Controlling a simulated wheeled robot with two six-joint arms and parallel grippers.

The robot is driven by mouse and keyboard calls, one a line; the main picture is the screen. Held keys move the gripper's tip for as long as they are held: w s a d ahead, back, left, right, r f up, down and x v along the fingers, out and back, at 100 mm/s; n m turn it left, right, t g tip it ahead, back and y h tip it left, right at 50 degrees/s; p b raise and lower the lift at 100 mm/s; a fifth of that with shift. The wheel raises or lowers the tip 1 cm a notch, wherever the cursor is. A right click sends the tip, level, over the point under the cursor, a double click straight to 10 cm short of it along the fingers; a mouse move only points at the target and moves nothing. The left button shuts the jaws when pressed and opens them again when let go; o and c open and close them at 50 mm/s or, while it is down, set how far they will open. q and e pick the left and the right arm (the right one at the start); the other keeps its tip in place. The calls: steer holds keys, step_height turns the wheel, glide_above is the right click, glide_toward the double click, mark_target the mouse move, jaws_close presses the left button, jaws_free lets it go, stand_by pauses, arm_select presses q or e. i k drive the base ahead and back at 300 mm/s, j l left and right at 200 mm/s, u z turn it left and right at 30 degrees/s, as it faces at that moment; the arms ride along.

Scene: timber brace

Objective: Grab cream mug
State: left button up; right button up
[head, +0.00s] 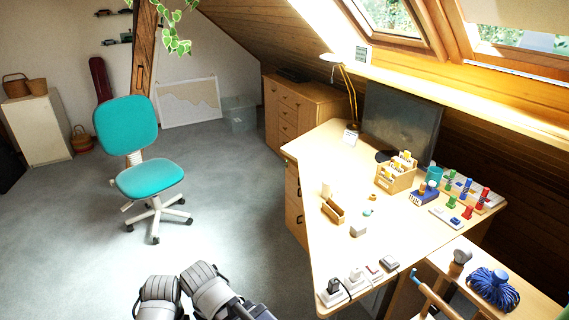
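A small cream upright thing (326,190) stands on the light wood desk (320,152), toward its left edge, behind a small brown wooden tray (333,210). It may be the cream mug, but it is too small for me to make out a handle. A pale block-like object (358,230) lies nearer on the desk. Grey links of my arms show at the bottom of the head view, left of the desk and apart from it. Neither of my grippers can be seen.
A teal chair (150,180) stands on open grey carpet left of the desk. A monitor (400,122), a lamp (348,85) and a wooden organizer (395,175) are at the back. Sockets line the front edge. A side table with a blue cord bundle (492,288) is at lower right.

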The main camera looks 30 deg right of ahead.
mark_target(330, 190)
steer(key=i, duration=3.45)
steer(key=i+z, duration=0.15)
steer(key=z, duration=3.95)
